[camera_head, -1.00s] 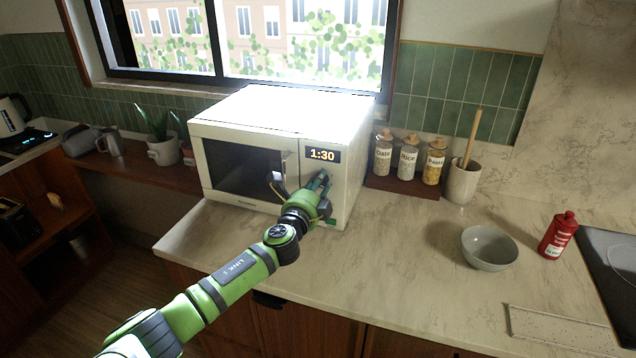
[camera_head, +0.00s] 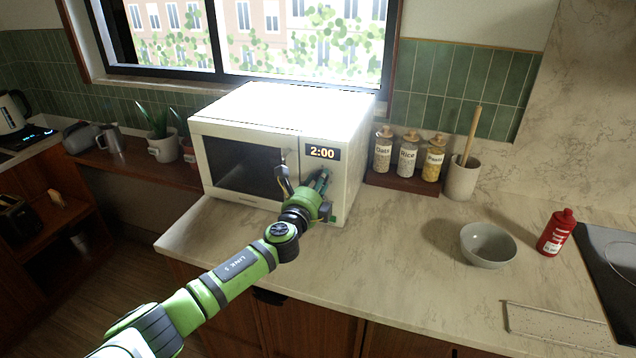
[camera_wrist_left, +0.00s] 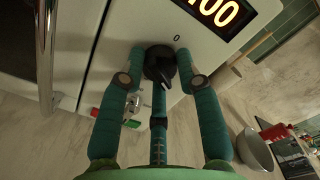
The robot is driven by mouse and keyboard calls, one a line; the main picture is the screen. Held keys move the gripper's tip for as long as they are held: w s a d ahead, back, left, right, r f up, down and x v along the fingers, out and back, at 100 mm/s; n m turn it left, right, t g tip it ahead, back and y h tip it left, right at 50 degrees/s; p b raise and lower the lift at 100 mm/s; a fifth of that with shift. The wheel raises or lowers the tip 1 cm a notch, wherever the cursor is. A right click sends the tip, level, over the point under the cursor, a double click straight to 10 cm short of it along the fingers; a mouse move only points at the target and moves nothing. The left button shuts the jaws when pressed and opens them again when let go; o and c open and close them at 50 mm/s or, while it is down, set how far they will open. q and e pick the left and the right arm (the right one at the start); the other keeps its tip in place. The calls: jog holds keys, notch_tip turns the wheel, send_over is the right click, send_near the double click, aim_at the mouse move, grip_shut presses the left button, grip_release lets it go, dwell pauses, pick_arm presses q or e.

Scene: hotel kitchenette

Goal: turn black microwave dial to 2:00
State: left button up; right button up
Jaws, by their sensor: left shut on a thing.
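The white microwave (camera_head: 265,115) stands on the counter below the window. Its display (camera_head: 322,152) reads 2:00 in the head view. In the left wrist view the display (camera_wrist_left: 222,14) is partly cut off. The black dial (camera_wrist_left: 159,66) sits on the panel below the display, with a small 0 mark above it. My left gripper (camera_wrist_left: 159,80) is shut on the dial, a finger on each side of it. In the head view my left gripper (camera_head: 318,185) is at the microwave's control panel and hides the dial. My right gripper is not in view.
The metal door handle (camera_wrist_left: 45,55) is close to the gripper. Right of the microwave are labelled jars (camera_head: 407,155), a utensil crock (camera_head: 462,180), a grey bowl (camera_head: 488,245) and a red bottle (camera_head: 557,232).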

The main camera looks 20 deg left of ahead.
pick_arm(q)
jog(key=o, duration=1.2)
jog(key=shift+c, duration=0.2)
jog(key=s, duration=1.2)
jog(key=shift+a, duration=0.25)
